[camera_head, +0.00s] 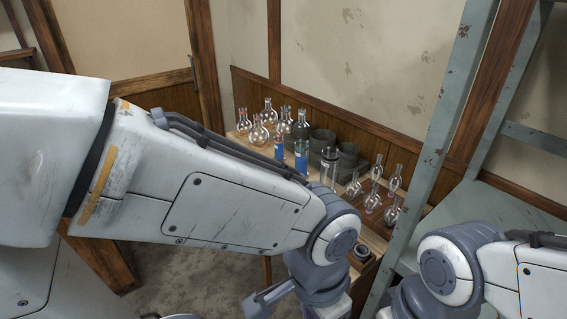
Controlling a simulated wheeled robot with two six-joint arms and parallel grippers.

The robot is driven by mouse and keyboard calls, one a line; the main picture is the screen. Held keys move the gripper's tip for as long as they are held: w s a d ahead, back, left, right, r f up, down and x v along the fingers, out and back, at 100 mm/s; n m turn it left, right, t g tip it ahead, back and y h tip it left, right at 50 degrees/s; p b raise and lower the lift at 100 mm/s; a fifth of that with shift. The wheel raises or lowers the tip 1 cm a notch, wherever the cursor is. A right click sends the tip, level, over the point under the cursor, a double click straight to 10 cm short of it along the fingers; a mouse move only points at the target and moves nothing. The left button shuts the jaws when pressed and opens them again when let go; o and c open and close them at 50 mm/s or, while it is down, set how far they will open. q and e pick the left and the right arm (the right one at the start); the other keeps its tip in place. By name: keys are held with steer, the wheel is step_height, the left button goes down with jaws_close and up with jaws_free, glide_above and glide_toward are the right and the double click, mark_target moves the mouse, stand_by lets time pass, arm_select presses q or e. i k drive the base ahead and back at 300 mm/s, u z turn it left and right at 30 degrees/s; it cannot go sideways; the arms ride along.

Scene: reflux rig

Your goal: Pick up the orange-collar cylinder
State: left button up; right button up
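A tall clear glass cylinder (329,167) stands upright near the front of the wooden bench, just past my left arm's elbow. Its collar colour is too small to tell, and its base is partly hidden. Two cylinders with blue contents or labels, a left one (278,146) and a right one (301,156), stand behind my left forearm, which hides their lower parts. No orange collar can be made out clearly. My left gripper (268,299) shows only in part at the bottom, below the bench; its opening is unclear. My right gripper is out of the picture.
Round-bottom flasks (258,133) crowd the bench's left end. Dark pots (322,143) stand at the back, and several small glass pieces (373,198) stand at the right. A grey metal post (437,135) rises between the bench and my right arm.

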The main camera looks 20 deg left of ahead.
mark_target(279, 148)
steer(key=u, duration=1.15)
steer(key=i, duration=0.6)
steer(key=z, duration=0.65)
